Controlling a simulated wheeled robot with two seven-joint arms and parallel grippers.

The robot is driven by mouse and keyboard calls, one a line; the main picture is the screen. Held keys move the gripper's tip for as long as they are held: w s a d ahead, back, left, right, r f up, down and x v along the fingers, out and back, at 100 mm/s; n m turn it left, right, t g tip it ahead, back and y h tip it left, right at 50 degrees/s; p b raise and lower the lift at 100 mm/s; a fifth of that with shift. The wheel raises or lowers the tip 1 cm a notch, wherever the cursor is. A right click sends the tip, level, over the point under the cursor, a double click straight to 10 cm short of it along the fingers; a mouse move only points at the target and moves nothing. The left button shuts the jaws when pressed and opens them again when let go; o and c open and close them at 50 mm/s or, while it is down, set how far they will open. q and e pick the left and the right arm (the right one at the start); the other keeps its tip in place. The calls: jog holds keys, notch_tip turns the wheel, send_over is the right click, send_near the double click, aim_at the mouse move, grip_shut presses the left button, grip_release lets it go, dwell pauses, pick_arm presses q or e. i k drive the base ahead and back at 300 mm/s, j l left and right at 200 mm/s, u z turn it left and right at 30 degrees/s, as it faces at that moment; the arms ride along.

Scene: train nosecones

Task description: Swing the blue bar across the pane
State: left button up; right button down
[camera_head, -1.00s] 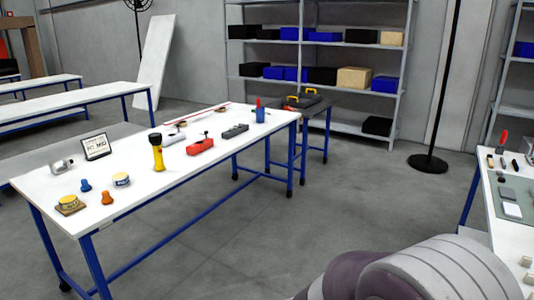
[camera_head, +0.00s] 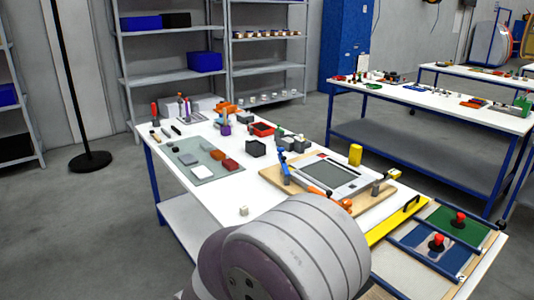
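A short blue bar (camera_head: 284,165) stands steeply at the left edge of a wooden board (camera_head: 357,207) on the white table. Beside it, a light-framed panel with a grey pane (camera_head: 328,173) lies flat on the board. The bar is beside the pane, not across it. An orange piece (camera_head: 328,196) sits along the near edge of the panel. A large rounded link of my own arm fills the bottom middle and covers the near part of the table. Neither of my grippers shows.
A grey-green mat (camera_head: 204,172) with small blocks lies left of the board. A black bin (camera_head: 256,148) and a yellow block (camera_head: 355,154) stand behind. Right are a yellow strip (camera_head: 392,222) and panels with red knobs (camera_head: 458,219). Shelves and a black pole stand behind.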

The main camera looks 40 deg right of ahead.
aim_at(282, 159)
jog(key=i+z, duration=0.25)
jog(key=i, duration=1.4)
jog(key=i+z, duration=0.35)
jog(key=i+j+z, duration=0.1)
jog(key=i+z, duration=0.25)
jog(key=i+j+z, duration=0.2)
jog(key=i+z, duration=0.5)
jog(key=z, duration=0.15)
jog(key=i+j+z, duration=0.1)
jog(key=i+z, duration=0.15)
jog(key=z, duration=0.15)
